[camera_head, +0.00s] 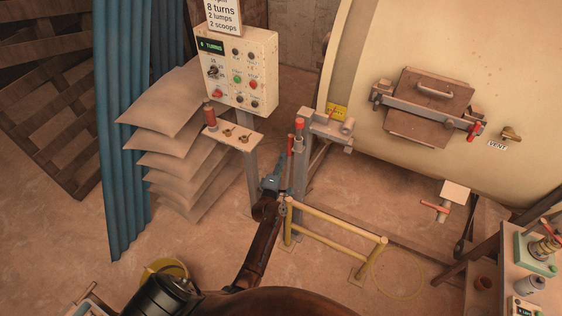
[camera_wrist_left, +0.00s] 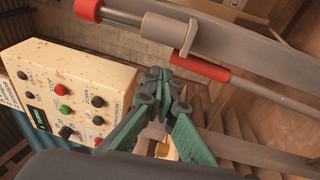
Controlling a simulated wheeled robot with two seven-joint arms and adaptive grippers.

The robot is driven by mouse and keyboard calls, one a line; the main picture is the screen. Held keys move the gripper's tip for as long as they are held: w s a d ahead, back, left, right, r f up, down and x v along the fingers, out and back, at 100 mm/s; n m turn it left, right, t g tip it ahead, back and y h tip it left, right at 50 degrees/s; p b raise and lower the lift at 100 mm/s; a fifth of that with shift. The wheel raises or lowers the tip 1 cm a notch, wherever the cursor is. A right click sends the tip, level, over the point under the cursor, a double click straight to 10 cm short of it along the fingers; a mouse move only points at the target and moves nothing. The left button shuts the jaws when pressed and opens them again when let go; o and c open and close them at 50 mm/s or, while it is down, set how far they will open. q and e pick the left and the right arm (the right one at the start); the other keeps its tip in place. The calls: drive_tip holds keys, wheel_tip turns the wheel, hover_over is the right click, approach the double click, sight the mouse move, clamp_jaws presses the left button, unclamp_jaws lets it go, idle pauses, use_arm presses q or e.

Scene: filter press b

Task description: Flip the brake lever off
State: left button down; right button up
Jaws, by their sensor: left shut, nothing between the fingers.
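Two red-gripped levers stand at a grey post (camera_head: 300,175) in the head view: one upright with a red top (camera_head: 299,124), the other a thin rod with a red sleeve (camera_head: 290,143) just left of it. I cannot tell for certain which is the brake lever. In the left wrist view, a red tip (camera_wrist_left: 88,9) and a red sleeve (camera_wrist_left: 200,67) on a thin rod cross the top. My left gripper (camera_head: 279,170) is low beside the post, close to the levers. Its green fingers (camera_wrist_left: 160,76) are shut and empty, apart from the red sleeve.
A control panel (camera_head: 237,72) with buttons stands behind, above a small shelf (camera_head: 232,135). Stacked sacks (camera_head: 165,155) are on the left. A yellow rail (camera_head: 335,235) stands right of my left arm. A large drum (camera_head: 440,50) with a hatch fills the upper right.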

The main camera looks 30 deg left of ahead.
use_arm(q)
drive_tip(key=s, duration=0.2)
drive_tip(key=shift+s+d+r, duration=0.2)
drive_tip(key=shift+s+d, duration=0.1)
drive_tip(key=shift+f, duration=0.1)
